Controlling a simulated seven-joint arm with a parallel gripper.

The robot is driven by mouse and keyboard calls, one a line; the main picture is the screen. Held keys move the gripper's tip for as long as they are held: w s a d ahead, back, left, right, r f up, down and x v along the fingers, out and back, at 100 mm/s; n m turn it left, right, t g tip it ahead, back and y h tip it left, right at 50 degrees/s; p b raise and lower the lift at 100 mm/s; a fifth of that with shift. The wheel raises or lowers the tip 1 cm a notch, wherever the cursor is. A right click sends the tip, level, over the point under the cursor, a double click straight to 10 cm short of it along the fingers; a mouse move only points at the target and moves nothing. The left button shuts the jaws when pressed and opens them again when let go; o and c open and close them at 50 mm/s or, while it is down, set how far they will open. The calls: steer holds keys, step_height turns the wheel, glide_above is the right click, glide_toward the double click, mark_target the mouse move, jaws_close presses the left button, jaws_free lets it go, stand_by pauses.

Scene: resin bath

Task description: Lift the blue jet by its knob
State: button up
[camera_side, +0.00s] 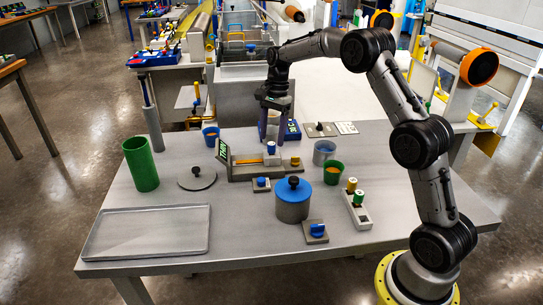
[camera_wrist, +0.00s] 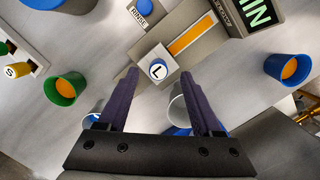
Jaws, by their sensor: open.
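The blue jet (camera_side: 271,148), a small blue piece with a round white top marked L, stands upright on the grey machine block. In the wrist view, the blue jet (camera_wrist: 158,70) lies between the fingertips in the picture. My gripper (camera_side: 272,139) points down just above it. The gripper (camera_wrist: 158,78) is open, with one finger to each side of the jet and nothing visibly held. I cannot tell how far the fingertips are above the knob.
The machine block has an orange strip (camera_wrist: 190,38) and a green-lit display (camera_wrist: 258,14). A green cup (camera_side: 333,172) and a blue cup (camera_side: 211,136) stand nearby. A white rack (camera_side: 357,212) holds yellow and green pieces. A blue-lidded pot (camera_side: 293,204) is in front. An empty tray (camera_side: 145,252) lies front left.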

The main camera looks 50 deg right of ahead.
mark_target(271, 144)
steer(key=shift+s+a+f, duration=0.1)
steer(key=shift+a+f, duration=0.05)
steer(key=shift+f, duration=0.75)
steer(key=shift+a+f, duration=0.15)
steer(key=shift+f, duration=0.7)
jaws_close()
